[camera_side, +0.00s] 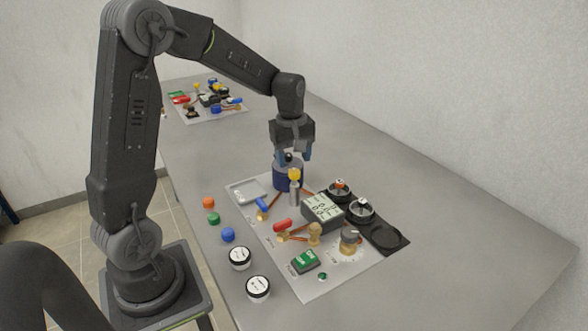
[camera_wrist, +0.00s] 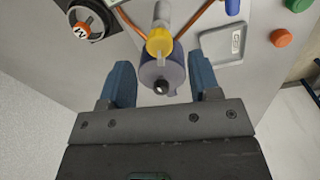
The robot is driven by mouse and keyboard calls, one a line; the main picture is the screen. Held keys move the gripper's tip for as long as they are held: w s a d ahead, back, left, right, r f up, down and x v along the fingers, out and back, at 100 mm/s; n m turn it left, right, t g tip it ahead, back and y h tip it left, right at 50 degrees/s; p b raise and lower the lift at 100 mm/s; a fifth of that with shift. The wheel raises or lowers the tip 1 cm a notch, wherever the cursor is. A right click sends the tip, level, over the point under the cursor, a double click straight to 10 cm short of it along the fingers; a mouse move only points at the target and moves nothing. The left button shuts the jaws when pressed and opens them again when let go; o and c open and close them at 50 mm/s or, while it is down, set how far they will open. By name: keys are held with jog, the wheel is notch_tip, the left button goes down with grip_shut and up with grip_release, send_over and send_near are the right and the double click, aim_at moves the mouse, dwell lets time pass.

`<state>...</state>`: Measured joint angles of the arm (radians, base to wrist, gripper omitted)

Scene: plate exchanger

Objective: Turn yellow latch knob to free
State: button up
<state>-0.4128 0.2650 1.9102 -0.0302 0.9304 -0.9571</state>
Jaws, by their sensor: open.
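The yellow latch knob (camera_side: 294,174) sits on top of a silver post in the side view, in front of a dark blue cylinder (camera_side: 281,182). In the wrist view the yellow knob (camera_wrist: 159,42) is at upper centre, just beyond my fingertips. My gripper (camera_side: 293,156) points down above the blue cylinder. In the wrist view my gripper (camera_wrist: 162,75) is open, its blue fingers on either side of the cylinder's top (camera_wrist: 150,74) and its small black knob (camera_wrist: 161,87). I cannot tell whether the fingers touch the cylinder.
A grey panel (camera_side: 312,284) carries a display box (camera_side: 322,211), red valve handle (camera_side: 283,225), blue handle (camera_side: 262,204), copper pipes and black round holders (camera_side: 361,209). Coloured caps (camera_side: 228,235) and white-topped jars (camera_side: 258,287) lie left of it. The table (camera_side: 470,237) is clear at right.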

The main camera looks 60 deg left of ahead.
aim_at(294, 170)
jog(key=shift+w+f, duration=0.1)
jog(key=shift+f, duration=1.95)
jog(key=shift+c, duration=0.2)
jog(key=c, duration=0.9)
